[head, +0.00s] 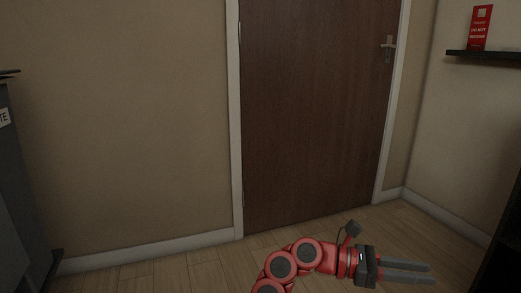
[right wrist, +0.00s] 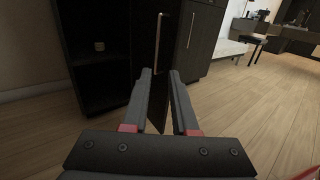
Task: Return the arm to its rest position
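My right arm (head: 308,254) is red with dark joints and reaches in from the bottom of the head view. My right gripper (head: 430,272) points to the right above the wooden floor. In the right wrist view my right gripper (right wrist: 160,77) has its two dark fingers apart, with nothing between them. Dark cabinets and the floor show beyond the fingers. My left arm and left gripper are not in the head view.
A closed brown door (head: 315,110) stands ahead. A shelf (head: 490,55) with a red sign (head: 481,27) is at right. A grey unit (head: 22,190) stands at left. Dark cabinets (right wrist: 200,40) are near the gripper. Open floor (right wrist: 255,110) lies to their right.

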